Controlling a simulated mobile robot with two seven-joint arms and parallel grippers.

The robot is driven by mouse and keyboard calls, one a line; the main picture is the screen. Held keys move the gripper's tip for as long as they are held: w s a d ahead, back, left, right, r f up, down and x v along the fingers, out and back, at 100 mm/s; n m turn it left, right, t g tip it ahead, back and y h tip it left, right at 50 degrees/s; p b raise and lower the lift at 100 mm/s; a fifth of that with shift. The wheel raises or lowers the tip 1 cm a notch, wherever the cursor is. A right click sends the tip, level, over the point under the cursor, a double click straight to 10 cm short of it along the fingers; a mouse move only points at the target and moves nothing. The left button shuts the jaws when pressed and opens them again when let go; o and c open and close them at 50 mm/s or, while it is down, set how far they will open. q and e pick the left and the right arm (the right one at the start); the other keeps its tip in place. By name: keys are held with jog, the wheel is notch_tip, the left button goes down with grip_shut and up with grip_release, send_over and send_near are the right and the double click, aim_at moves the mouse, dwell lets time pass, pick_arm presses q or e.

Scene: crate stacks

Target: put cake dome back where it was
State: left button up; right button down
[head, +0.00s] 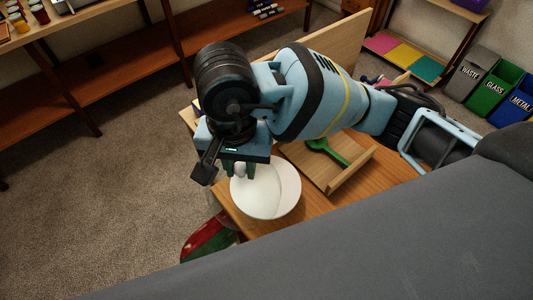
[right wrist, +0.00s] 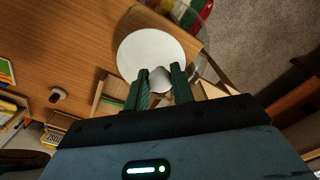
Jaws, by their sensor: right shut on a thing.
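My left gripper is not in view.
A wooden tray (head: 359,173) with a green utensil (head: 325,148) is on the table (head: 262,224). A red and green rounded thing (head: 207,238) is beside the near left corner. Shelves (head: 130,68) stand at the back left; labelled bins (head: 493,88) stand at the right.

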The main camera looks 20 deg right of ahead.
jog(key=w+d, duration=0.2)
jog(key=d, duration=0.1)
jog(key=w+d, duration=0.1)
jog(key=d, duration=0.1)
jog(key=shift+d+f, duration=0.1)
jog(key=shift+f, duration=0.15)
jog(key=shift+w+d+p, duration=0.3)
jog(key=shift+d+p, duration=0.05)
jog(key=shift+d, duration=0.15)
notch_tip(320, 180, down, 3)
jog(key=shift+s+r, duration=0.1)
jog(key=shift+r, duration=0.05)
jog(key=shift+a+f, duration=0.1)
jog(key=shift+f, duration=0.35)
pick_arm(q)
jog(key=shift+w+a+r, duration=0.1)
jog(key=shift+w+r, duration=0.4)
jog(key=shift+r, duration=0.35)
pick_arm(e)
jog(key=shift+f, duration=0.2)
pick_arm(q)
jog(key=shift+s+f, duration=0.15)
pick_arm(e)
jog(key=c, duration=1.2)
grip_release()
